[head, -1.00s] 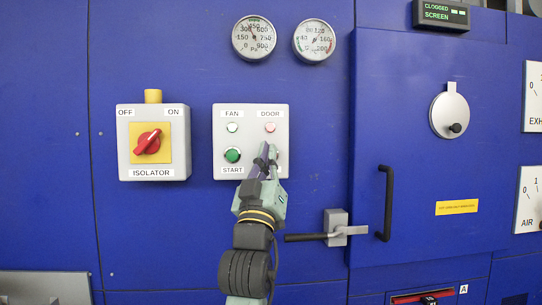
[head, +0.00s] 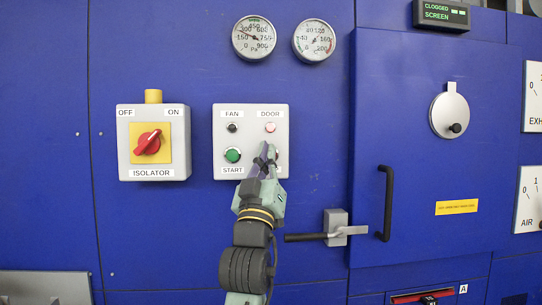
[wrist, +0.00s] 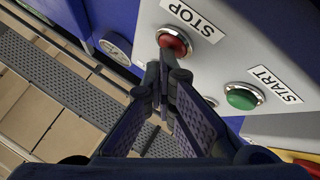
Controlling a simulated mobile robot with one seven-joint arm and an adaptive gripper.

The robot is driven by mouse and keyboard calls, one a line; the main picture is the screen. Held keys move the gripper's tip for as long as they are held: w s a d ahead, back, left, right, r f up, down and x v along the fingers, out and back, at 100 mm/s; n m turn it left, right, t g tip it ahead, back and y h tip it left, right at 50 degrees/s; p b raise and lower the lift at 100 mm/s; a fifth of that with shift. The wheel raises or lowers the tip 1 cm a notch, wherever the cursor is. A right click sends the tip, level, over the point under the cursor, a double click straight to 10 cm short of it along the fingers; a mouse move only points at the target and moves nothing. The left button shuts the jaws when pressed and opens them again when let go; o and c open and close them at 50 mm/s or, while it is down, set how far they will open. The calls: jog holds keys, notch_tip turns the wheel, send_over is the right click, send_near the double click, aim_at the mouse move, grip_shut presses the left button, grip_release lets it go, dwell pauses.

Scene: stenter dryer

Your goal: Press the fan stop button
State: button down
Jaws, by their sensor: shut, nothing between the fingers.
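The red stop button (wrist: 174,42), under a STOP label, shows in the wrist view on the grey control box (head: 221,140). My gripper (wrist: 162,72) is shut and empty. Its fingertips overlap the lower edge of the red button in the wrist view and look to be at or touching it. In the head view my gripper (head: 266,153) covers most of the stop button. The green start button (head: 232,155) is left of it. The FAN lamp (head: 232,128) is dark, and the DOOR lamp (head: 270,127) is pale.
The isolator (head: 149,143) with its red knob is left of the box. Two gauges (head: 254,38) are above. A lever handle (head: 347,231) and a door with a black pull handle (head: 386,203) are to the right. The blue panel between them is clear.

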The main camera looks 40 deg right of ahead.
jog(key=shift+s+a, duration=0.4)
jog(key=shift+s, duration=0.4)
jog(key=s+a, duration=0.1)
jog(key=s, duration=0.2)
jog(key=s+a, duration=0.1)
jog(key=shift+s+a+b, duration=0.15)
jog(key=shift+a+b, duration=0.15)
jog(key=shift+a, duration=0.05)
dwell(0.8)
